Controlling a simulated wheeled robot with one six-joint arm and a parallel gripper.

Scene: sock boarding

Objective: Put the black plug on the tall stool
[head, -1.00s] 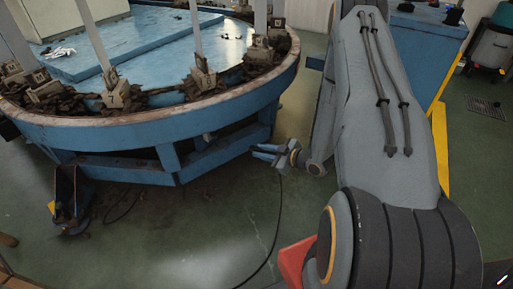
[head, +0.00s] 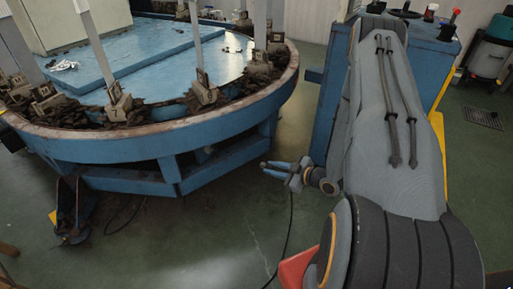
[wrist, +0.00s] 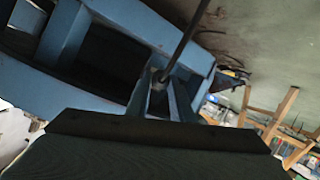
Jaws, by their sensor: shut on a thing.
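My gripper (head: 266,170) points left beside the blue round machine in the head view. In the wrist view my gripper (wrist: 158,82) is shut, with a black cable (wrist: 186,40) running out from between its fingers. The cable (head: 291,225) also hangs down to the floor in the head view. The black plug itself is largely hidden by the fingers, and I cannot make out its outline. A wooden-legged frame (wrist: 266,122) shows at the right of the wrist view. It may be a stool; its seat is not clear. No tall stool is clearly visible in the head view.
The big round blue machine (head: 150,148) fills the left of the head view, close to my gripper. A blue cabinet (head: 322,110) stands behind my arm. Green floor (head: 215,240) is open below my gripper.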

